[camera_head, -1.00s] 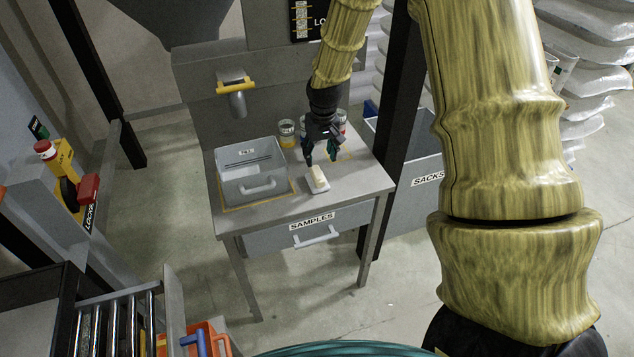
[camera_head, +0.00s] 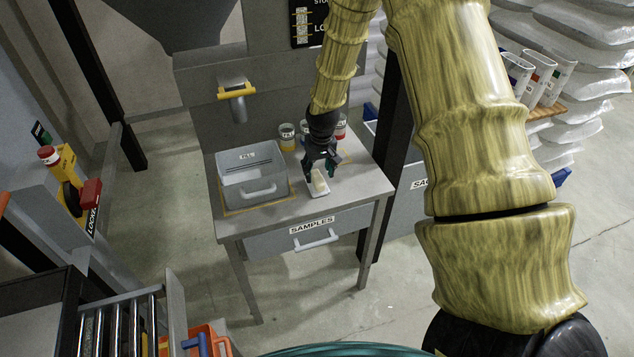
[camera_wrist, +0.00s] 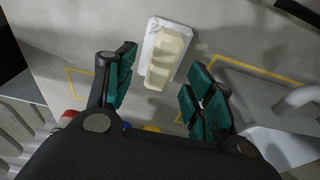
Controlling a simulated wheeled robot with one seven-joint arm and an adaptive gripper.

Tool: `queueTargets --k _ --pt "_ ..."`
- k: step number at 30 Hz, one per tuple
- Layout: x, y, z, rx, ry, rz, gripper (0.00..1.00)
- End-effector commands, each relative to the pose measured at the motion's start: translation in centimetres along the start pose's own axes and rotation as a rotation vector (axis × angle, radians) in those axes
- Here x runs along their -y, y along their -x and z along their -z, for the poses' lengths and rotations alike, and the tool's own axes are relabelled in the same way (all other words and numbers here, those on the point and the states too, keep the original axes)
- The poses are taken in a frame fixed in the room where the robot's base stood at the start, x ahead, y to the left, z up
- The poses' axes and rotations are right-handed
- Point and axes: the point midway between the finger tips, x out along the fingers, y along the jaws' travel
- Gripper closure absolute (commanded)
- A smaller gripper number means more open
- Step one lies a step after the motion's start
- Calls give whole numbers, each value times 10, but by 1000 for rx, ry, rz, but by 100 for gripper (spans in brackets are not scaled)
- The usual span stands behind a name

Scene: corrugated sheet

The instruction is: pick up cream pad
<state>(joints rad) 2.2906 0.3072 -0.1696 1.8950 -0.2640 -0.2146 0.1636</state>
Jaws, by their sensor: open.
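The cream pad (camera_head: 319,183) is a small pale block on a white base (camera_head: 321,194), on the grey samples table (camera_head: 345,203) right of the grey bin. In the wrist view the cream pad (camera_wrist: 167,57) lies just beyond and between my fingertips, on its white base (camera_wrist: 150,41). My gripper (camera_head: 320,168) is over the pad in the head view and partly covers it. In the wrist view my gripper (camera_wrist: 160,80) has its green-padded fingers spread wide, with nothing between them. I cannot tell the exact height above the pad.
A grey bin (camera_head: 249,178) with a handle stands left of the pad. Several jars (camera_head: 287,138) stand behind it along the table's back. A drawer (camera_head: 309,233) labelled SAMPLES is below the tabletop. The tabletop's front right part is clear.

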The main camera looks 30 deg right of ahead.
Motion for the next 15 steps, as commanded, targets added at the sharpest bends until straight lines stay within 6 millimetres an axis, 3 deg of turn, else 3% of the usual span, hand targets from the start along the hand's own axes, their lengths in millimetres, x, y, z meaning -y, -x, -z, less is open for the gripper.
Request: queueTargets --k 9,15 --pt "1 -30 0 1 1 -1 46" --pt "1 -36 0 0 1 -1 46"
